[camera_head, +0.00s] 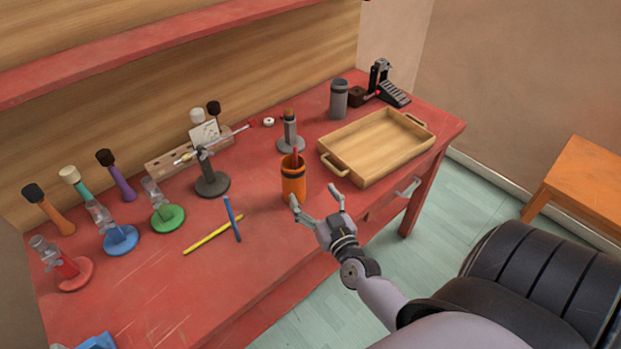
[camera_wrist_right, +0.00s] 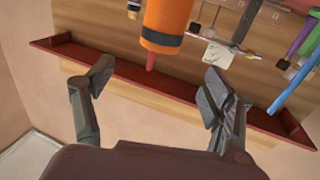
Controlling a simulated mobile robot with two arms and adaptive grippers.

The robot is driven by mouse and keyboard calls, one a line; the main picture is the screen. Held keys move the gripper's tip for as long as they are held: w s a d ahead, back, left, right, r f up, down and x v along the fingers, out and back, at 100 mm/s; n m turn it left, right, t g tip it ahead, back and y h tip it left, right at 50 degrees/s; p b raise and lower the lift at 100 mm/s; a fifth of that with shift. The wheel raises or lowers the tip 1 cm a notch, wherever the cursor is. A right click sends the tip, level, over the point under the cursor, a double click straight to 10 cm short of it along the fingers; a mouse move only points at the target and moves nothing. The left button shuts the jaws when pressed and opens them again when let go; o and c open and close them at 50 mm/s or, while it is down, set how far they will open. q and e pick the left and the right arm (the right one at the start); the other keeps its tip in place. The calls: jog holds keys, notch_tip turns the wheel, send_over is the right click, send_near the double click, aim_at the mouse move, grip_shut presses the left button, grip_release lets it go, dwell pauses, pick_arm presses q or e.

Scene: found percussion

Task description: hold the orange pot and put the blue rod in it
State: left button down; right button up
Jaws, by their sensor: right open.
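The orange pot (camera_head: 293,186) stands upright near the table's front edge, with a red stick (camera_head: 295,155) poking out of its top. My right gripper (camera_head: 316,198) is open and empty, just in front and to the right of the pot. In the right wrist view, which looks upside down, the pot (camera_wrist_right: 168,22) is beyond the open fingers (camera_wrist_right: 162,78), not between them. A blue rod (camera_wrist_right: 294,80) shows there at the right. My left gripper is not in view.
A yellow rod (camera_head: 212,235) lies by the blue rod. A wooden tray (camera_head: 370,178) is right of the pot. A grey stand (camera_head: 290,136) and a dark-based stand (camera_head: 211,184) are behind. Several coloured stands and mallets fill the left. The front left tabletop is largely clear.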

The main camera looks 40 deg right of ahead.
aim_at(298, 177)
jog(key=x, duration=0.4)
jog(key=f+x, duration=0.1)
jog(key=x, duration=0.7)
jog(key=shift+w+f, duration=0.35)
jog(key=shift+f, duration=0.05)
jog(key=c, duration=1.4)
